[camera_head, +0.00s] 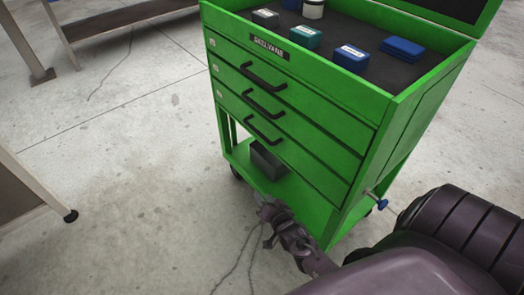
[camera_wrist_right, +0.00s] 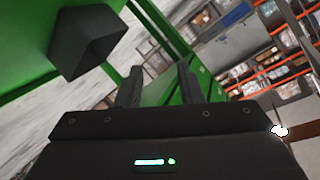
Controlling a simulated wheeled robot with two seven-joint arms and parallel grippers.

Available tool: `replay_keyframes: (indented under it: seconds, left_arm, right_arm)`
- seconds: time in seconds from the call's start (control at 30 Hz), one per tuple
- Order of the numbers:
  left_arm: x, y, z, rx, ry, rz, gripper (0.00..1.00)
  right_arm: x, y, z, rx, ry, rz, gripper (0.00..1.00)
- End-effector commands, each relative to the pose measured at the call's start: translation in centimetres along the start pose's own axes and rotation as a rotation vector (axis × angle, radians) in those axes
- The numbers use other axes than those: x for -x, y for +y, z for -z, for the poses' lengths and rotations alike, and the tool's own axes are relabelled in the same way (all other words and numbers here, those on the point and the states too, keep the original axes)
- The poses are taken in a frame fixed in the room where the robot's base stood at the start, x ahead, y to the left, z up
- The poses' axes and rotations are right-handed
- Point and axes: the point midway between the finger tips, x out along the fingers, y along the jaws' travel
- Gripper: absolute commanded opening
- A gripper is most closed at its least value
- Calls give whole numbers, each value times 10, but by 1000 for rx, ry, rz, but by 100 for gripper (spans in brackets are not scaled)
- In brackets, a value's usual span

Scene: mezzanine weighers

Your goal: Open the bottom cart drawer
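The green cart (camera_head: 300,100) stands in the middle of the head view, with three drawers on its front. The bottom cart drawer (camera_head: 300,155) is flush with the front, as are the two above it. Its black bar handle (camera_head: 263,131) is the lowest of the three. My right gripper (camera_head: 268,210) is low in front of the cart, below and apart from that handle. In the right wrist view its two fingers (camera_wrist_right: 158,86) stand apart with nothing visible between them. My left gripper is not in view.
A dark grey box (camera_head: 267,161) sits on the cart's lower shelf, above the gripper in the right wrist view (camera_wrist_right: 88,42). Small boxes (camera_head: 350,58) lie on the cart top. A blue-ended knob (camera_head: 381,203) sticks out at the right. The floor (camera_head: 130,150) to the left is clear.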

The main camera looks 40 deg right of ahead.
Motion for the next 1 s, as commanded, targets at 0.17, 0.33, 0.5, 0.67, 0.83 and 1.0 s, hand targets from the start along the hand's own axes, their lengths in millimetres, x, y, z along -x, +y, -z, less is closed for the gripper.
replay_keyframes:
  seconds: [0.17, 0.33, 0.5, 0.67, 0.83, 1.0]
  left_arm:
    - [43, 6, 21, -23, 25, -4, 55]
    - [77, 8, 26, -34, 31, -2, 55]
    - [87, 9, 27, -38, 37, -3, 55]
    - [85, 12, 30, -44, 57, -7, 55]
    - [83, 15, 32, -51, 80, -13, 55]
    - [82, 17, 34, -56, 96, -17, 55]
  right_arm:
    - [-17, -31, 87, -223, 271, 190, 34]
    - [-9, -52, 135, -326, 384, 304, 34]
    - [-13, -60, 152, -350, 411, 336, 34]
    - [-34, -66, 163, -349, 411, 336, 34]
    - [-57, -72, 174, -349, 410, 334, 34]
    - [-71, -76, 180, -349, 408, 331, 34]
